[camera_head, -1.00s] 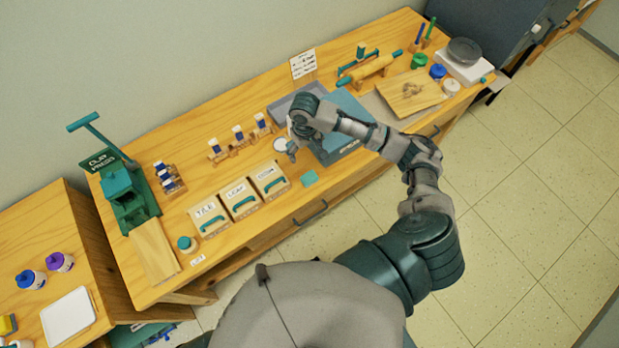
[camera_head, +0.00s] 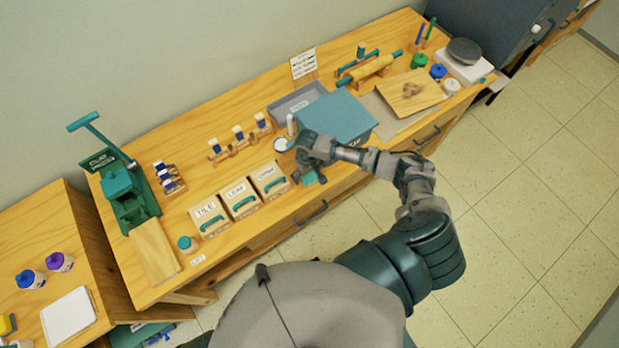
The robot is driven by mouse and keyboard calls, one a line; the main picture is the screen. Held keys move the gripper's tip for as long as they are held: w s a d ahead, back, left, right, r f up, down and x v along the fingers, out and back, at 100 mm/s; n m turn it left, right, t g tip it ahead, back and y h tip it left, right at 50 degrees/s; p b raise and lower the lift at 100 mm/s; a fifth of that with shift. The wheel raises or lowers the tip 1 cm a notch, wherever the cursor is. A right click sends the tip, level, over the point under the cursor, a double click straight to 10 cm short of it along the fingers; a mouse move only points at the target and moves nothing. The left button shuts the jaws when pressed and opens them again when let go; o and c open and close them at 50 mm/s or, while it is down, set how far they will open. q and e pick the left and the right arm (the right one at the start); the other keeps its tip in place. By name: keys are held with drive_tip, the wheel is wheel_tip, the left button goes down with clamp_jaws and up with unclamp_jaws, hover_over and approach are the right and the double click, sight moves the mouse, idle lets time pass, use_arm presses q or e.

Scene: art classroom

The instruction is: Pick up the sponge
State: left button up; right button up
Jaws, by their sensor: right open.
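A small flat teal square (camera_head: 310,179), which looks like the sponge, lies near the front edge of the wooden workbench, right of the labelled boxes. My right gripper (camera_head: 309,180) is open and points down over it, with the fingers on either side in the picture. The wrist and fingers partly cover the square. I cannot tell whether the fingers touch it. My left gripper is not in view.
Labelled boxes with teal handles (camera_head: 240,199) stand just left of the gripper. A large blue-topped box (camera_head: 337,117) and a grey tray (camera_head: 298,103) stand behind it. A green press (camera_head: 125,190) stands at the left.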

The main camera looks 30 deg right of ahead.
sight(307, 176)
drive_tip(key=shift+f, duration=0.2)
drive_tip(key=c, duration=1)
drive_tip(key=shift+r, duration=0.15)
drive_tip(key=shift+r, duration=0.3)
drive_tip(key=r, duration=0.2)
drive_tip(key=shift+s+a+r, duration=0.2)
drive_tip(key=shift+s+r, duration=0.1)
drive_tip(key=shift+r, duration=0.05)
drive_tip(key=s+a, duration=0.4)
drive_tip(key=s, duration=0.2)
drive_tip(key=s+a+r, duration=0.1)
drive_tip(key=s+a, duration=0.2)
drive_tip(key=s, duration=0.4)
drive_tip(key=shift+a+r, duration=0.25)
drive_tip(key=shift+a, duration=0.1)
drive_tip(key=shift+s, duration=0.1)
